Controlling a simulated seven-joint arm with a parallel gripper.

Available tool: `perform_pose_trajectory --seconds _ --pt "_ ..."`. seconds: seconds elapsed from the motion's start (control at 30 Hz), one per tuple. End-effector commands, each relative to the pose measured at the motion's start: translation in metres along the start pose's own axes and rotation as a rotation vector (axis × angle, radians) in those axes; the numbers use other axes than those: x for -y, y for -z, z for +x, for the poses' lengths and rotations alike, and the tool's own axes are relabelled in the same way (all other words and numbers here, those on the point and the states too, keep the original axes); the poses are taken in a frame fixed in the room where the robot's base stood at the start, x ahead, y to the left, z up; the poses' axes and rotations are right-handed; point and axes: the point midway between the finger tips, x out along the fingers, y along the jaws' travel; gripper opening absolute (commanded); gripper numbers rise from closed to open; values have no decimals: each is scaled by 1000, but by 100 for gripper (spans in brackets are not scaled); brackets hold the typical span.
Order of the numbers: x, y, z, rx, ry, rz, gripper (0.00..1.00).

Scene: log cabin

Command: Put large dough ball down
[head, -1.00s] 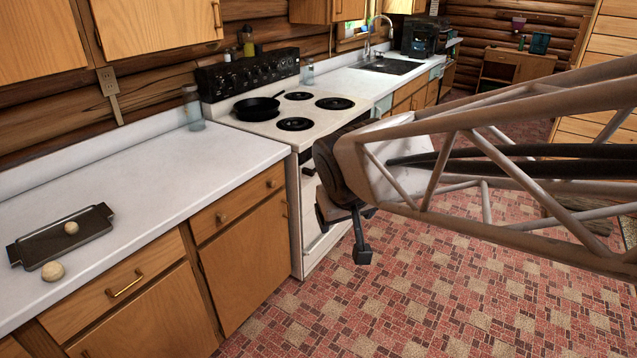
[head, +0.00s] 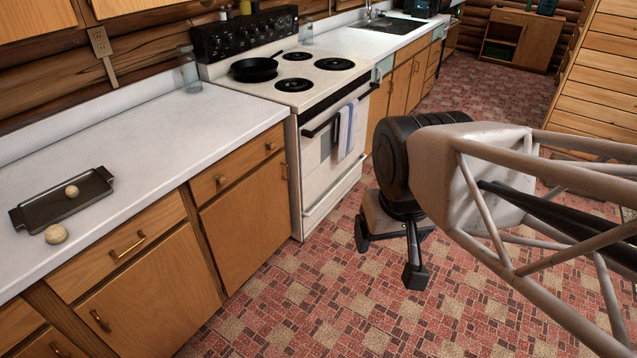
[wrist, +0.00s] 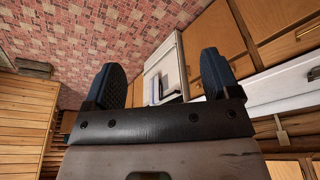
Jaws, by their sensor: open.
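Two pale dough balls show in the head view. The larger dough ball (head: 56,234) is at the near edge of a dark tray (head: 38,216); I cannot tell whether it touches the rim. The smaller dough ball (head: 72,191) lies inside the tray. The tray sits on the white counter at the left. My gripper (head: 388,254) is open and empty, over the floor in front of the stove, well to the right of the dough. Its two spread fingers (wrist: 164,82) also show in the wrist view, with nothing between them.
A white stove (head: 327,185) with a black pan (head: 254,68) stands right of the counter (head: 150,140). A towel (head: 346,130) hangs on its oven door. A glass jar (head: 189,70) stands at the counter's back. The counter's middle and the patterned floor (head: 300,310) are clear.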

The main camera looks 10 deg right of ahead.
Motion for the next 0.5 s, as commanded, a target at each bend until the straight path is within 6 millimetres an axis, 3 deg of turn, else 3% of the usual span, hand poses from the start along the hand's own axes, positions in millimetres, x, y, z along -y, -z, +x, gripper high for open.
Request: perform_pose_trajectory --seconds 0.33,0.5 --pt "1 2 0 0 1 2 82" --pt "7 13 -2 -1 10 28 82"
